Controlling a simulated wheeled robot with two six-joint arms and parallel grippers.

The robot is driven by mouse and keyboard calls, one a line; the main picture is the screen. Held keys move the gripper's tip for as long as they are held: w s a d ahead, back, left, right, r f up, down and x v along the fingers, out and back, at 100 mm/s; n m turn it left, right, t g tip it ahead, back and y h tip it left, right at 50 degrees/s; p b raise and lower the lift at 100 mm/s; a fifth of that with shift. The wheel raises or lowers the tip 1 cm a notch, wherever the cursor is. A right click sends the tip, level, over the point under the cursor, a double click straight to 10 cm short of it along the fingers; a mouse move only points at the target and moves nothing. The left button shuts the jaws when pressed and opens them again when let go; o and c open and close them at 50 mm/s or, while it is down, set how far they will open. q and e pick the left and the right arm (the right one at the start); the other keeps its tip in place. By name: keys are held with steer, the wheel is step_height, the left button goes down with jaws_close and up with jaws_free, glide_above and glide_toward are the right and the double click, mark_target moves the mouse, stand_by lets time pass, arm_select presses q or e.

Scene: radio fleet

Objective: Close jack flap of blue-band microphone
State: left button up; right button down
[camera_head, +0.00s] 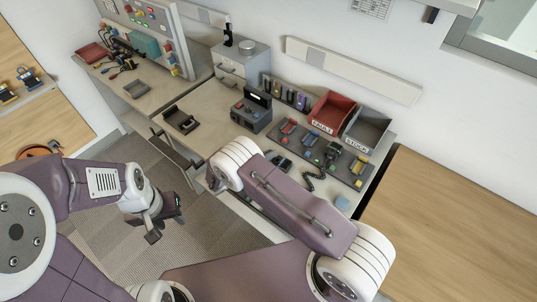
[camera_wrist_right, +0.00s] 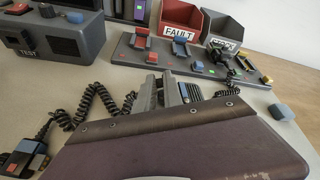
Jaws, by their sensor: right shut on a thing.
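My right gripper (camera_wrist_right: 172,92) reaches away from the camera in the right wrist view, shut on a dark ribbed thing (camera_wrist_right: 192,92), apparently a microphone. Its band and jack flap cannot be made out. In the head view my right arm covers this gripper. A dark handset with blue and red parts (camera_wrist_right: 22,160) lies at the lower left of the wrist view beside coiled cords (camera_wrist_right: 88,105). My left gripper (camera_head: 164,222) is open and empty over the floor, away from the bench.
A dark TEST box (camera_head: 251,111) stands on the bench. Behind are a red FAULT bin (camera_head: 333,108) and a grey STOCK bin (camera_head: 368,128). A rack (camera_head: 350,166) with coloured pieces lies before them.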

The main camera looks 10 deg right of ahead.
steer(key=shift+r, duration=0.1)
steer(key=shift+s+d+r+m+y+p, duration=0.15)
steer(key=shift+m+y+p, duration=0.25)
steer(key=shift+m, duration=0.2)
steer(key=shift+s+d+m+t, duration=0.15)
steer(key=shift+s+m+t, duration=0.05)
steer(key=shift+m+t, duration=0.3)
steer(key=shift+s+d+m+t+y+b, duration=0.15)
steer(key=shift+m+t+y+b, duration=0.1)
steer(key=shift+m+t+y, duration=0.25)
steer(key=shift+s+d+m+t+y+b, duration=0.15)
steer(key=shift+m+t+y+b, duration=0.2)
steer(key=shift+m, duration=0.35)
steer(key=c, duration=1.5)
jaws_free()
steer(key=shift+o, duration=0.2)
